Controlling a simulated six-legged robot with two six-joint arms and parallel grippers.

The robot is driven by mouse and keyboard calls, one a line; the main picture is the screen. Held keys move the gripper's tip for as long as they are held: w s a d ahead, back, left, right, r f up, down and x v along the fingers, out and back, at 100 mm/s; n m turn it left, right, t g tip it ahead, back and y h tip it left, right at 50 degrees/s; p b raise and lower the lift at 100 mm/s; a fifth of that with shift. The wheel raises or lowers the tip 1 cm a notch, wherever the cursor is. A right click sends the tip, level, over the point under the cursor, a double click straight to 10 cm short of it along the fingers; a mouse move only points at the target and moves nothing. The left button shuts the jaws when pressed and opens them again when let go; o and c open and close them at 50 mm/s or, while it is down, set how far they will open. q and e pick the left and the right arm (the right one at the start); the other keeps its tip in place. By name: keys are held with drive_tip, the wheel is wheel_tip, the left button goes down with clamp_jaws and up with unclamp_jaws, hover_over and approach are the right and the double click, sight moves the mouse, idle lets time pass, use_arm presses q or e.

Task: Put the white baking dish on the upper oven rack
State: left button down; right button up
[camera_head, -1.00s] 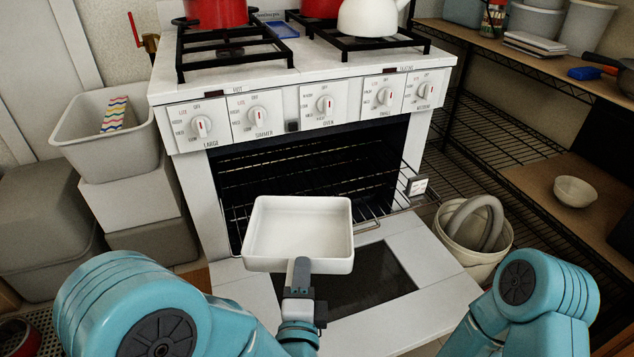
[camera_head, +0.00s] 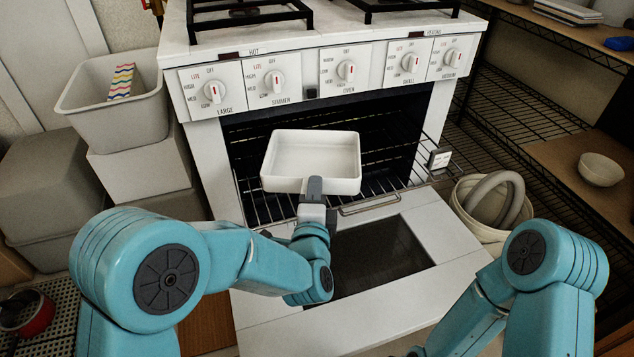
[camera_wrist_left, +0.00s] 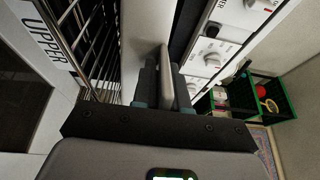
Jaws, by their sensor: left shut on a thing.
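The white baking dish (camera_head: 312,158) is upright and roughly level at the mouth of the open oven. My left gripper (camera_head: 314,188) is shut on the near wall of the dish, which also shows between the fingers in the left wrist view (camera_wrist_left: 166,80). The oven (camera_head: 325,110) has its door (camera_head: 380,260) folded down. A wire rack (camera_head: 265,200) shows below and around the dish, and wire rungs also show in the left wrist view (camera_wrist_left: 88,40). The dish hides part of the racks. My right gripper is out of view; only part of my right arm shows.
Grey bins and a white box (camera_head: 140,165) stand left of the oven. A white bucket (camera_head: 490,225) with a grey ring stands close right of the door. Wire shelving with a bowl (camera_head: 600,170) is at the right. An "UPPER" label (camera_wrist_left: 48,38) shows in the left wrist view.

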sight(316, 170)
use_arm(q)
drive_tip(key=w, duration=0.3)
drive_tip(key=w+b, duration=0.1)
drive_tip(key=w, duration=0.2)
drive_tip(key=shift+d+r, duration=0.15)
drive_tip(key=f, duration=0.1)
drive_tip(key=f+b, duration=0.2)
drive_tip(key=shift+w+f, duration=0.25)
drive_tip(key=shift+w, duration=0.05)
drive_tip(key=shift+f, duration=0.15)
drive_tip(key=shift+r, duration=0.2)
drive_tip(key=shift+f, duration=0.25)
drive_tip(key=c, duration=1.2)
unclamp_jaws()
drive_tip(key=shift+f, duration=0.1)
drive_tip(key=shift+o, duration=0.2)
